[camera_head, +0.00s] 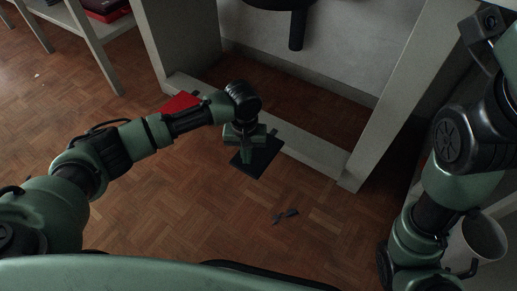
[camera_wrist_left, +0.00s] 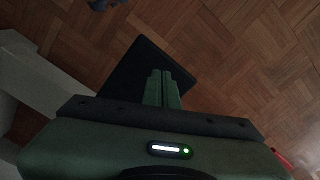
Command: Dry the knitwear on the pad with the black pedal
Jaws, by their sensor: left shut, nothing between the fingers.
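The black pedal (camera_head: 265,160) is a dark flat plate low by the floor, in front of the station's lower crossbar. My left gripper (camera_head: 247,155) points down over it with its fingers together and empty. In the left wrist view the shut fingers (camera_wrist_left: 163,88) overlap the black pedal (camera_wrist_left: 140,62); I cannot tell whether they touch it. A red pedal (camera_head: 180,103) lies to the left, partly behind my left arm. The knitwear and the pad are not in view. My right arm shows at the right edge, but I cannot make out its gripper.
The station's pale legs and crossbar (camera_head: 312,153) stand close behind the black pedal. A small dark object (camera_head: 286,215) lies on the parquet floor in front. A pale bin (camera_head: 480,238) stands at the right, beside my right arm. The floor at the left is mostly free.

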